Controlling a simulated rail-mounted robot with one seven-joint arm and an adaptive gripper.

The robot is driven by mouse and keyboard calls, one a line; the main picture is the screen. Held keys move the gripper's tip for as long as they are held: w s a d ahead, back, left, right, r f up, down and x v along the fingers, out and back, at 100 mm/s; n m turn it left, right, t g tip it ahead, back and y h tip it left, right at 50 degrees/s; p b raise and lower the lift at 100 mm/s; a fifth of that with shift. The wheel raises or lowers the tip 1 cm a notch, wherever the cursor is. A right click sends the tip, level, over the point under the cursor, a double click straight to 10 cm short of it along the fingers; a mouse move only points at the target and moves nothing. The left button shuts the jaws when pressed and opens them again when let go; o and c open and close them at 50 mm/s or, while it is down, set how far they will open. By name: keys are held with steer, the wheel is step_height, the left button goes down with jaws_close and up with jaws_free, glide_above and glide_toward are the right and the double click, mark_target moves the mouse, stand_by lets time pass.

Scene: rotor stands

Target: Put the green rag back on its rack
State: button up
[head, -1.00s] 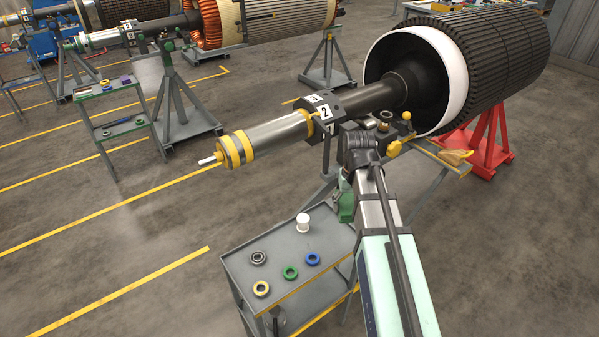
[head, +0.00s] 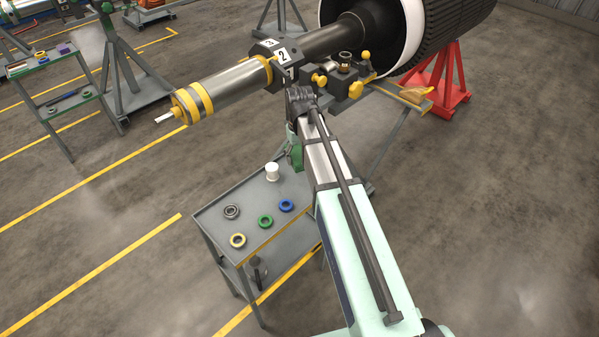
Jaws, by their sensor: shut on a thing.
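My arm reaches up from the lower right to a dark joint (head: 303,100) in front of the rotor shaft. My gripper is hidden behind the arm, so its fingers and anything in them do not show. A small green patch (head: 296,156) shows just left of the arm, beyond the cart's back edge. I cannot tell whether it is the green rag, part of a stand or part of my arm. I can make out no rag rack with certainty.
A grey cart (head: 210,222) carries a white cup (head: 272,172) and several coloured rings. The rotor shaft (head: 230,88) runs above and behind it. A bench fixture (head: 345,75) with yellow knobs stands beyond my arm. Open floor (head: 490,220) lies to the right.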

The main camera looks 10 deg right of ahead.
mark_target(300, 180)
steer(key=shift+f+p, duration=0.7)
steer(key=shift+f, duration=3.85)
steer(key=shift+f, duration=0.1)
steer(key=o, duration=1.1)
step_height(300, 180, up, 12)
steer(key=b, duration=0.2)
steer(key=shift+b, duration=0.35)
